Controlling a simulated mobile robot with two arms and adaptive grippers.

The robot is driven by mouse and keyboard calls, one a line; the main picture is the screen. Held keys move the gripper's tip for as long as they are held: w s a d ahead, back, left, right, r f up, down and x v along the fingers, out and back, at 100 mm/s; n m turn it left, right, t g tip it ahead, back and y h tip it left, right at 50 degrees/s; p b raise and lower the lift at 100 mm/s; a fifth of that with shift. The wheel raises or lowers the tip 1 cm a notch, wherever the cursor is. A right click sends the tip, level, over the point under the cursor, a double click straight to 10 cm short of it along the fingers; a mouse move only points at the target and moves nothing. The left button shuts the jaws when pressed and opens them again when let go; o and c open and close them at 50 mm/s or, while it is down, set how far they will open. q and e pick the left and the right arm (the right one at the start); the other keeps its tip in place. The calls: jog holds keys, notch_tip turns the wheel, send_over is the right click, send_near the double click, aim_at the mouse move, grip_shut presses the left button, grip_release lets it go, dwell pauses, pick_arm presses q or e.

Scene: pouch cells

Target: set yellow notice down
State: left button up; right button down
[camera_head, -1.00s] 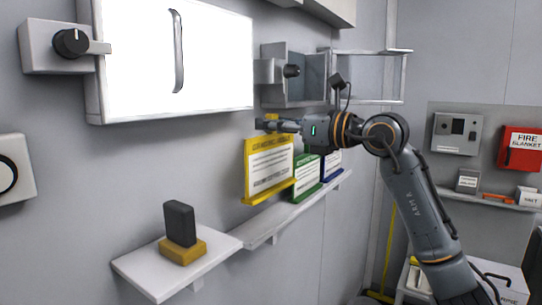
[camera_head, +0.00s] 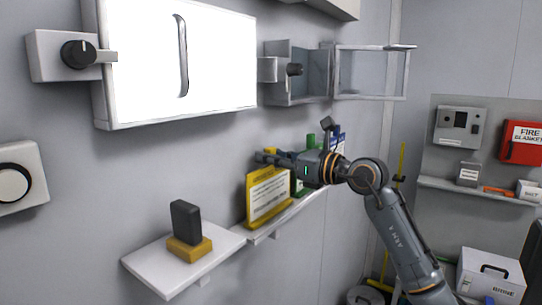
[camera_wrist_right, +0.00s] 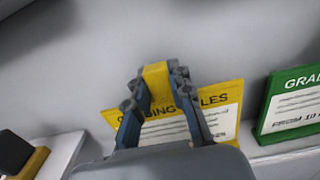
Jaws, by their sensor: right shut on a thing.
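The yellow notice (camera_head: 268,196) is an upright board with a white text sheet, at the left end of the long wall shelf (camera_head: 262,234). Its lower edge is at shelf level; I cannot tell whether it bears on the shelf. My right gripper (camera_head: 270,157) is shut on the tab at its top. In the right wrist view the fingers (camera_wrist_right: 158,82) close around the yellow tab above the notice (camera_wrist_right: 222,98), and my gripper hides its lower part. My left gripper is not in view.
A green notice (camera_wrist_right: 292,102) stands just right of the yellow one, with a blue notice (camera_head: 338,142) beyond it. A smaller shelf (camera_head: 150,263) at left holds a dark block on a yellow base (camera_head: 188,248). A white panel (camera_head: 215,55) hangs above.

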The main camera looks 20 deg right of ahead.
jog(key=shift+f, duration=0.1)
jog(key=c, duration=1.2)
grip_release()
jog(key=shift+d, duration=0.1)
jog(key=b+v, duration=0.4)
jog(key=v, duration=0.8)
